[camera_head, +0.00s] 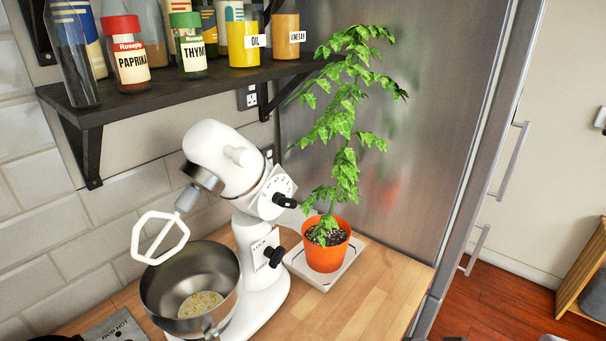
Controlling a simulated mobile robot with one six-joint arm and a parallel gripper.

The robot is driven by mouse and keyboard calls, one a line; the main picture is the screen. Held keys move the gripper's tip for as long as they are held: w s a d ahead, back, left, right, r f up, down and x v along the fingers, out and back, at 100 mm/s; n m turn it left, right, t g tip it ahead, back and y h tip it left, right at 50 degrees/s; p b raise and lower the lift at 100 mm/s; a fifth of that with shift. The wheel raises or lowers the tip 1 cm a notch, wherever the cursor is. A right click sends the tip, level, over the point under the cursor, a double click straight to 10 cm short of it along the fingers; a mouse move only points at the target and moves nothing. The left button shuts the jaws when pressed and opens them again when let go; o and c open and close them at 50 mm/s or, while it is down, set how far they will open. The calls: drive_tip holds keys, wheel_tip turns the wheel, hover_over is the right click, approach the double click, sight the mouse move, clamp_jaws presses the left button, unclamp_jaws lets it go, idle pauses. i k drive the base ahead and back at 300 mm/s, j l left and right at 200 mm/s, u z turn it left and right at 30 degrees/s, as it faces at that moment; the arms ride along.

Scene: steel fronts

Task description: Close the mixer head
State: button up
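A white stand mixer (262,255) stands on the wooden counter. Its head (222,158) is tilted up and back, with the white flat beater (160,238) hanging from it above the bowl's left rim. The steel bowl (165,290) sits under the head and holds something pale yellow (200,304). A dial and a dark knob (284,201) are on the head's side. A second dark knob (274,257) is on the column beside the word LOCK. My gripper is not in this view.
An orange pot (326,254) with a leafy plant (345,125) stands on a white tray (318,279) right of the mixer. A dark shelf (180,86) with jars and bottles hangs above. A steel fridge side (420,120) borders the right. The counter (365,310) is clear in front of the tray.

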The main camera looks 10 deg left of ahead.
sight(222, 162)
drive_tip(key=u, duration=1.2)
